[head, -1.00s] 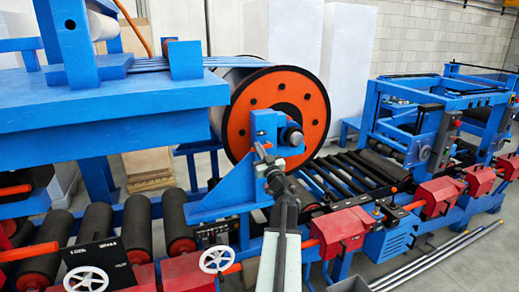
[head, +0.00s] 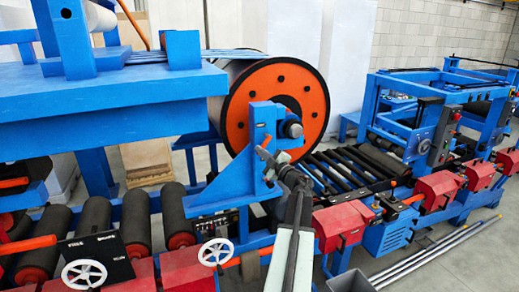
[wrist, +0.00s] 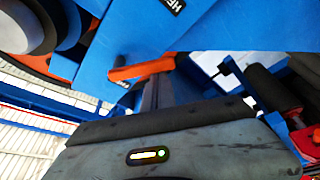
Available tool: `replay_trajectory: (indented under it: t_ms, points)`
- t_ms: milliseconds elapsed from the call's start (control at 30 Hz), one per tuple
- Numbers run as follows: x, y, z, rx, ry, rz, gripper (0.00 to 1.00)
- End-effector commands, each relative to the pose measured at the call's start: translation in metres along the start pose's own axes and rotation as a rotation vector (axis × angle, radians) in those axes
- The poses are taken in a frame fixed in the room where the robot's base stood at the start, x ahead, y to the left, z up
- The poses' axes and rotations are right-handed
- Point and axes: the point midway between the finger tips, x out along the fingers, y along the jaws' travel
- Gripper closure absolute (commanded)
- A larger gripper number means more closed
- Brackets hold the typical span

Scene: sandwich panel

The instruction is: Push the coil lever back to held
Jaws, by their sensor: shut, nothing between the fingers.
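The coil lever (wrist: 140,70) is an orange bar on the blue bracket; in the wrist view it lies nearly level, rising slightly to the right. In the head view the lever (head: 266,142) is a small orange piece on the blue bracket (head: 262,120) in front of the coil. My gripper (head: 264,156) is shut and empty, its tip close to the lever. In the wrist view my gripper (wrist: 158,88) points up at the lever's right part from below; I cannot tell whether they touch. Label plates (wrist: 173,5) on the bracket are cut off or partly hidden.
The large coil with an orange flange (head: 240,120) stands behind the bracket. Dark rollers (head: 45,235) and a white handwheel (head: 84,273) are at the left. Red boxes (head: 340,226) line the front rail at the right. Open floor (head: 475,265) shows at the lower right.

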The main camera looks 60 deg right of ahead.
Motion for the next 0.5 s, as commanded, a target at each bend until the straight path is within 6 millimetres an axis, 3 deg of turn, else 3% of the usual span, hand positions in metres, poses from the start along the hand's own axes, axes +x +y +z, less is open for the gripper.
replay_trajectory:
  t_ms: [500]
  points:
    - [-0.009,-0.001,0.027,-0.383,-0.001,-0.134,1.0]
